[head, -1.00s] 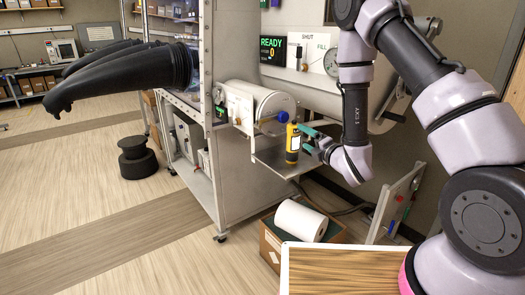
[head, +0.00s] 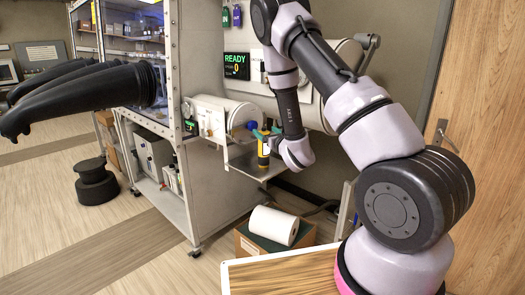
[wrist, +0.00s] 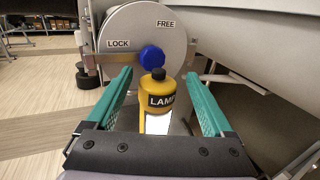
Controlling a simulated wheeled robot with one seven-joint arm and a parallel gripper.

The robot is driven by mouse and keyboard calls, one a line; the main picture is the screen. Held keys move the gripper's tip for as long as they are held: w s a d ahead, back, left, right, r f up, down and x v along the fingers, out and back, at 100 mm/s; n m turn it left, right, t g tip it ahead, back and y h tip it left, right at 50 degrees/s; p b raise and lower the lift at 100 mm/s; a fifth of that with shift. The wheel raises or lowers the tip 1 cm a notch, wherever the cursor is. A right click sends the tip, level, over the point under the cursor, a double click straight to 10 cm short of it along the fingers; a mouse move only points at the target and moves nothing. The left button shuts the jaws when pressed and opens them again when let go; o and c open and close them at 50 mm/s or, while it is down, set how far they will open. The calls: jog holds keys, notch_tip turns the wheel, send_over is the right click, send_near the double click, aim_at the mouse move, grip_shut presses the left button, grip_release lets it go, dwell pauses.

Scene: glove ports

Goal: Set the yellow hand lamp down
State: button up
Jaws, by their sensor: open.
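The yellow hand lamp (head: 263,155) stands upright on the grey metal shelf (head: 240,163) below the round port. In the wrist view the lamp (wrist: 160,101) shows a black cap, a dark LAMP label and a white panel. My gripper (wrist: 158,76) is open, with its green fingers apart on either side of the lamp and visible gaps between. In the head view my gripper (head: 267,133) is at the lamp's upper part. The lamp's base is hidden in the wrist view.
Just beyond the lamp is the round port door (wrist: 140,32) with a blue knob (wrist: 152,58) and LOCK and FREE labels. A box with a white roll (head: 273,226) sits on the floor below. Black gloves (head: 85,90) stick out at left.

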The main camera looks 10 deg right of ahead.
jog(key=x, duration=0.5)
jog(key=shift+a, duration=0.2)
jog(key=shift+c, duration=0.3)
grip_shut()
